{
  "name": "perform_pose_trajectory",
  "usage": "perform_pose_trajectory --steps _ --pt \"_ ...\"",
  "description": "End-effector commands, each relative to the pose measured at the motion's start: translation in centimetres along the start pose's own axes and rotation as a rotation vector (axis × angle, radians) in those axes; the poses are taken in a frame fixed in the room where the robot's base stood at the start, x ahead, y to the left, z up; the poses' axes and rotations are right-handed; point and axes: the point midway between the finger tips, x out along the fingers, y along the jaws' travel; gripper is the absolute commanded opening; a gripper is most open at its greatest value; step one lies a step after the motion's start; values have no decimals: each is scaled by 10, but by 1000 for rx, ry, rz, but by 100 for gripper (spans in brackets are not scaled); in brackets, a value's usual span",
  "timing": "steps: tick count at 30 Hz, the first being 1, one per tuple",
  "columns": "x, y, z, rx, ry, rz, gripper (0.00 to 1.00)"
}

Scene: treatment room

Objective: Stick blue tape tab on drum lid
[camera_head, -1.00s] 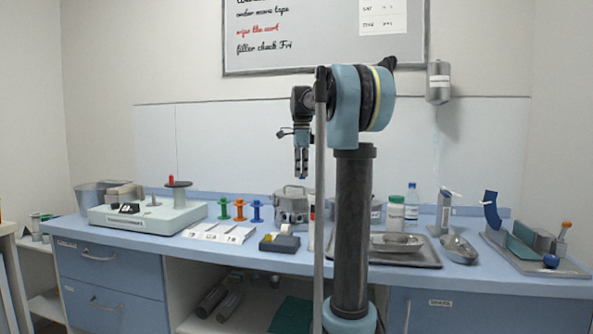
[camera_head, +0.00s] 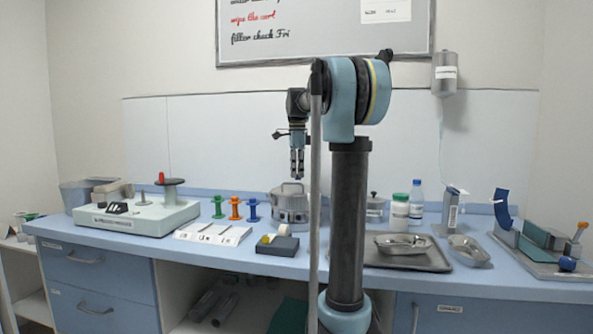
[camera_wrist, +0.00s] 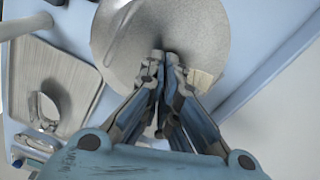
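A metal drum (camera_head: 290,207) with a lid (camera_head: 289,188) stands on the blue counter behind the tape dispenser. In the wrist view the round grey lid (camera_wrist: 125,45) lies beyond my fingertips. My gripper (camera_head: 297,177) points down just above the lid in the head view; I cannot tell whether it touches. In the wrist view my gripper (camera_wrist: 164,57) has its fingertips close together with a narrow gap. No blue tape tab shows clearly; anything thin between the tips is hidden. A dark tape dispenser (camera_head: 279,245) sits in front of the drum.
Green (camera_head: 218,208), orange (camera_head: 235,208) and blue (camera_head: 253,210) spools stand left of the drum. A pale green device (camera_head: 135,217) is further left. A metal tray (camera_head: 430,259) with dishes lies right of my column. Open counter lies before the dispenser.

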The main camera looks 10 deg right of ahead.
Motion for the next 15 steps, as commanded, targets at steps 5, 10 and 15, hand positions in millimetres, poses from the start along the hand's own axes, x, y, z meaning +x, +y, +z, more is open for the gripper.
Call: perform_pose_trajectory --steps 5,10,15 --pt "12 0 0 0 0 0 0" --pt "22 0 0 -1 0 0 0" --pt "28 0 1 -1 0 0 0"
